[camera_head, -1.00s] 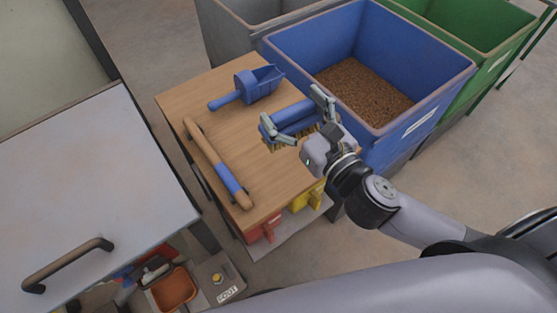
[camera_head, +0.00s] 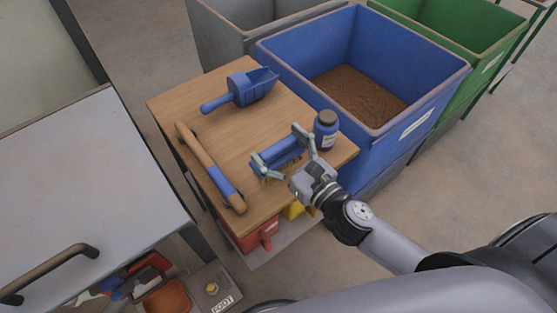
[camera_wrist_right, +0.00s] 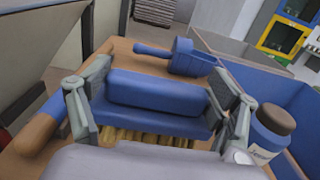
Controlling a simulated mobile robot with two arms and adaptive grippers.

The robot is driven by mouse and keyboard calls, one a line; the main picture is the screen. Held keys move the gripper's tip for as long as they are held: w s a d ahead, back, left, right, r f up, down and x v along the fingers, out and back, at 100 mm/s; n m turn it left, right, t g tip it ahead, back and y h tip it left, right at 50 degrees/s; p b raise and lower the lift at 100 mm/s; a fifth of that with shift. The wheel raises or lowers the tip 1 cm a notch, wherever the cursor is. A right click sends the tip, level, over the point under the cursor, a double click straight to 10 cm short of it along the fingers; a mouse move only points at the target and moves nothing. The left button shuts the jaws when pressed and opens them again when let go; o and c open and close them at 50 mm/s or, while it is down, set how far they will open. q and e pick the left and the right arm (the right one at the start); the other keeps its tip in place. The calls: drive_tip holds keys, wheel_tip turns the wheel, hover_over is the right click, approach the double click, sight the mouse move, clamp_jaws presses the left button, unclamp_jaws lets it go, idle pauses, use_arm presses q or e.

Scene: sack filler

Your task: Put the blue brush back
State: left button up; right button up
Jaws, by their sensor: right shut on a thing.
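The blue brush (camera_head: 281,151) has a blue block body and tan bristles. My right gripper (camera_head: 284,155) is shut on it, one finger at each end. In the right wrist view the brush (camera_wrist_right: 155,92) lies between the two fingers of the gripper (camera_wrist_right: 158,110), its bristles pointing down. The brush is over the front right part of the wooden tabletop (camera_head: 225,140). Whether the bristles touch the wood, I cannot tell. My left gripper is not in view.
A blue scoop (camera_head: 240,90) and a wooden-handled tool (camera_head: 211,167) with a blue band lie on the tabletop. A blue jar (camera_head: 326,131) with a brown lid stands close right of the brush. A blue bin (camera_head: 440,90) with brown grain stands behind. A grey cabinet (camera_head: 75,180) is at left.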

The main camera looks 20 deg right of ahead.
sight(285, 165)
wheel_tip(285, 165, down, 4)
drive_tip(key=shift+f+b, duration=0.1)
drive_tip(key=shift+b, duration=0.75)
drive_tip(key=shift+f, duration=0.15)
drive_tip(key=o, duration=1.2)
